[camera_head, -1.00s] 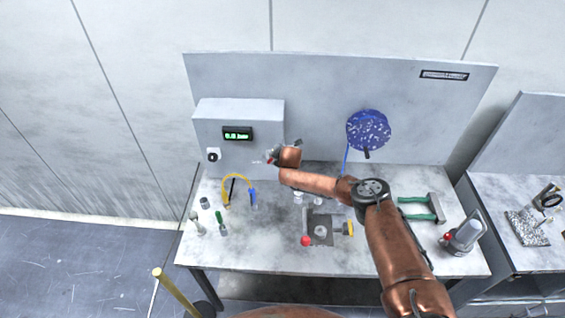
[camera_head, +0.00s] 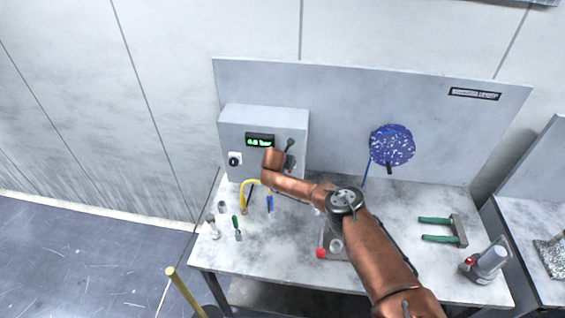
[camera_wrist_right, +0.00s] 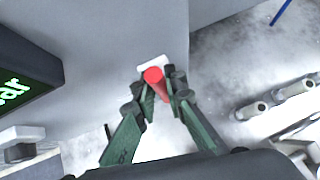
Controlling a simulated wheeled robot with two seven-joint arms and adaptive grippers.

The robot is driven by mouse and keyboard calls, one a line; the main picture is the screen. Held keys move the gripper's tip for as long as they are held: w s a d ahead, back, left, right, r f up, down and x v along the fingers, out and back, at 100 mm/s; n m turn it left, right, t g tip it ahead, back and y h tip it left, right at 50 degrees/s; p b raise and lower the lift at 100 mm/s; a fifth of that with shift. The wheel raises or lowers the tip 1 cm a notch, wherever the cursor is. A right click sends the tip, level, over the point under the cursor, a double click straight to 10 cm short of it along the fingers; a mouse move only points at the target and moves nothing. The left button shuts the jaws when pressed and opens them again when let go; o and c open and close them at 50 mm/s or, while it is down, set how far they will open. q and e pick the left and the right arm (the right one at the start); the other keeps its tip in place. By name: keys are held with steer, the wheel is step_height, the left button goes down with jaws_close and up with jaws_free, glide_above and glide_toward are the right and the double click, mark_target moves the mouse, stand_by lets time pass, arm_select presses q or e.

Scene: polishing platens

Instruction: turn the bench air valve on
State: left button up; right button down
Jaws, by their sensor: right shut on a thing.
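The air valve's red handle (camera_wrist_right: 155,77) stands out from a white plate on the grey control box (camera_head: 235,118). In the right wrist view, my right gripper (camera_wrist_right: 158,86) is shut on the red handle, with a green finger on each side. Part of the display (camera_wrist_right: 15,90) shows at the left of the wrist view. My left gripper is not in view.
A black knob (camera_head: 234,159) sits on the box's left front. Blue speckled disc (camera_head: 392,146) hangs on the back panel. Green-handled tool (camera_head: 441,230) and grey bottle (camera_head: 487,262) are at right.

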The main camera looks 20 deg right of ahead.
steer(key=shift+f, duration=0.15)
steer(key=c, duration=2.4)
jaws_free()
steer(key=o, duration=0.4)
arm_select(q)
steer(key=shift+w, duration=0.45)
arm_select(e)
steer(key=shift+o, duration=0.2)
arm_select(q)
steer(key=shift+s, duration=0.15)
arm_select(e)
steer(key=shift+a, duration=0.1)
steer(key=v, duration=1.2)
